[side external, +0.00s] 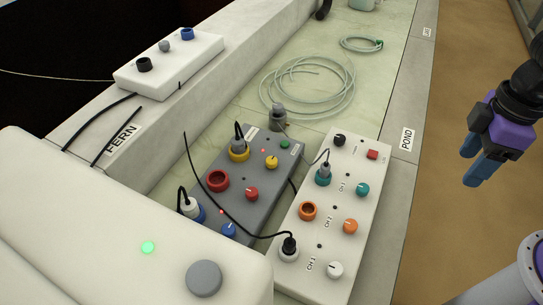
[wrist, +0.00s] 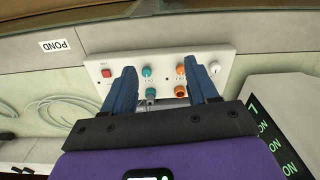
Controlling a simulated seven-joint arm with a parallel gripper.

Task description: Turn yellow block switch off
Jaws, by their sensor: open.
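The yellow knob (side external: 271,162) sits on the dark grey box (side external: 262,191) in the side view, with a small white pointer mark. A small red light shows just above it. A yellow-ringed socket (side external: 239,153) left of it holds a grey plug with a black cable. My gripper (side external: 474,169) is at the far right, open and empty, well apart from the boxes and above the brown floor. In the wrist view my gripper (wrist: 161,78) has its blue fingers spread over the white box. The yellow knob does not show in the wrist view.
The white box (side external: 343,185) stands right of the grey box, with teal and orange knobs and a red switch (side external: 372,154). Cables arch over both boxes. A coiled hose (side external: 310,86) lies behind. A large white housing (side external: 110,245) fills the front left.

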